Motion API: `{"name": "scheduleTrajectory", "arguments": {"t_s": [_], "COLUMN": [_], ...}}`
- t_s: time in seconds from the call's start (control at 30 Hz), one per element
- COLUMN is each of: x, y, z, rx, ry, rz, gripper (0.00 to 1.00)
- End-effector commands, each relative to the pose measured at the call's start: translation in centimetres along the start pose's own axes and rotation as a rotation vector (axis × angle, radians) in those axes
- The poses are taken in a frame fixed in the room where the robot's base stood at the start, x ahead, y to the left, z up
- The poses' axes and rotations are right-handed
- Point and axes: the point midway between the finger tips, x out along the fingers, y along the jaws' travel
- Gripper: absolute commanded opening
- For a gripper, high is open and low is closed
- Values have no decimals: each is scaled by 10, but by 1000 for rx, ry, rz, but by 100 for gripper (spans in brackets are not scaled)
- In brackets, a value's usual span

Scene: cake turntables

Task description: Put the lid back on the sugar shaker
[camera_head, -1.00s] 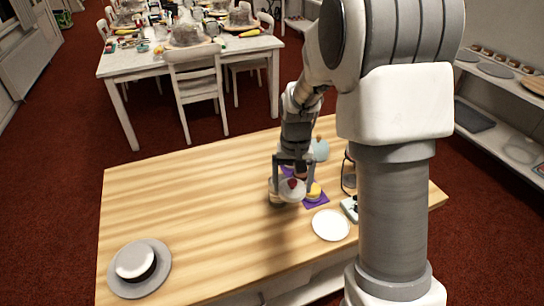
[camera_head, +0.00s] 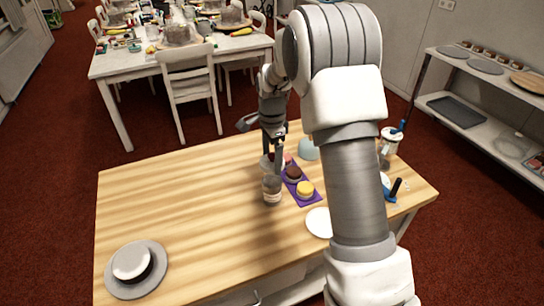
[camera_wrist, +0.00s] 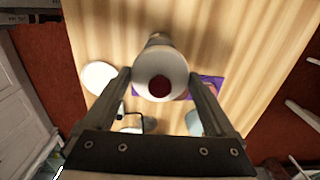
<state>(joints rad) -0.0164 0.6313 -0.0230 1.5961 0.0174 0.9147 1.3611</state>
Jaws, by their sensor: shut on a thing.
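The lid is a white disc with a dark red knob. It sits between my fingers in the wrist view (camera_wrist: 145,92), and its white edge shows in the head view (camera_head: 265,163). My gripper (camera_head: 273,155) is shut on it; its fingers flank the lid in the wrist view (camera_wrist: 160,80). The sugar shaker (camera_head: 272,190) stands upright on the wooden table, a small jar with a pale band. It is just below the lid in the head view. In the wrist view its part (camera_wrist: 158,37) shows beyond the lid, which hides the rest.
A purple mat (camera_head: 312,198) with a yellow-topped cake (camera_head: 305,189) and a dark cake (camera_head: 293,173) lies right of the shaker. A white plate (camera_head: 318,222), a pale blue dome (camera_head: 308,149) and a glass jar (camera_head: 386,150) are near. The table's left middle is clear.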

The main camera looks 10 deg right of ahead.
Motion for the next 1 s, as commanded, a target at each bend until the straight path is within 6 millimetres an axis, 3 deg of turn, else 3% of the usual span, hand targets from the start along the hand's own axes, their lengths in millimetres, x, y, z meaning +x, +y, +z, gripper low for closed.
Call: {"name": "scheduleTrajectory", "arguments": {"t_s": [0.5, 1.0], "x": [42, 45], "y": [0, 0], "z": [0, 0], "rx": [-4, -4], "ry": [0, 1], "rz": [1, 0], "gripper": [39, 39]}}
